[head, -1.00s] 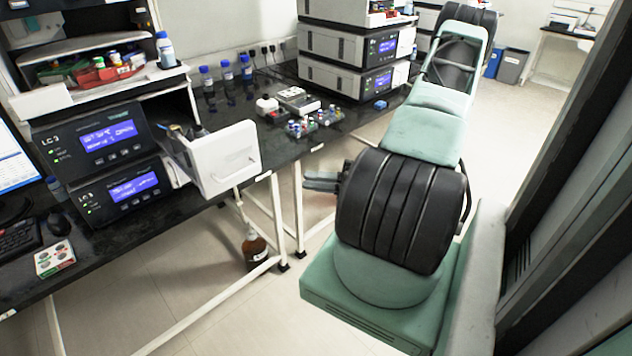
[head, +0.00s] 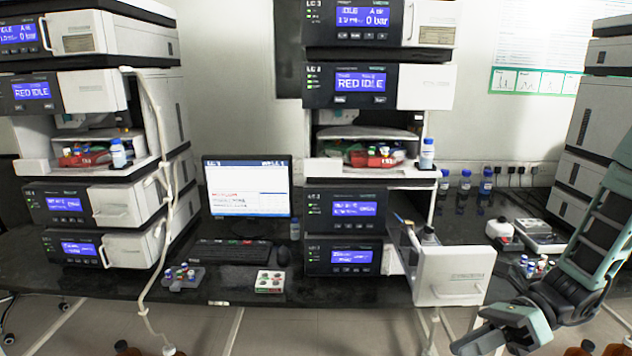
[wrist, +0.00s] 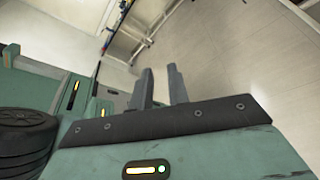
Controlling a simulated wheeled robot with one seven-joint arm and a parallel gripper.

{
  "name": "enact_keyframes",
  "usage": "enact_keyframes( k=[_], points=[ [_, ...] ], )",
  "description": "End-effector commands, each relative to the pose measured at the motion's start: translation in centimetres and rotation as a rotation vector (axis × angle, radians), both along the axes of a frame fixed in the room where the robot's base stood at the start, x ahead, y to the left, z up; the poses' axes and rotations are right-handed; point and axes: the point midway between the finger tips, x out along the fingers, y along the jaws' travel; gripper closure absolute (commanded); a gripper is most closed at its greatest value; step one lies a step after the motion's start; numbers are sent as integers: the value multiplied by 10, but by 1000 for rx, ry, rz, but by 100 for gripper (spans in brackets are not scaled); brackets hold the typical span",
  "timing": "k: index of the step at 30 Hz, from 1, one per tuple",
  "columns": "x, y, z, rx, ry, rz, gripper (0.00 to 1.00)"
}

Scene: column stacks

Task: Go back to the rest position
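My gripper (head: 500,337) is at the lower right of the head view, low in front of the bench and below the open white drawer (head: 452,276). In the wrist view its two dark fingers (wrist: 160,86) stand apart with a gap between them. Nothing shows between them. The wrist camera looks toward the pale floor, with green parts of my own body at the left.
The black bench (head: 210,290) carries LC stacks, a monitor (head: 247,187), a keyboard (head: 237,253), a vial rack (head: 182,277) and a small patterned box (head: 270,281). The open drawer juts past the bench front. Brown bottles stand below. Floor in the wrist view looks clear.

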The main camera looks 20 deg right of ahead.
Motion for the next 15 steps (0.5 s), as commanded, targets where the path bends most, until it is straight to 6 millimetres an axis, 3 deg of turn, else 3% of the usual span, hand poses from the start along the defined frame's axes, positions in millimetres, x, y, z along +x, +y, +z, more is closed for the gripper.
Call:
enact_keyframes(
  k=[1,6,15],
  points=[
    [-3,18,5,-64,-78,141,83],
    [-19,63,14,-223,-363,586,83],
    [-45,121,31,-349,-952,1384,83]
  ],
)
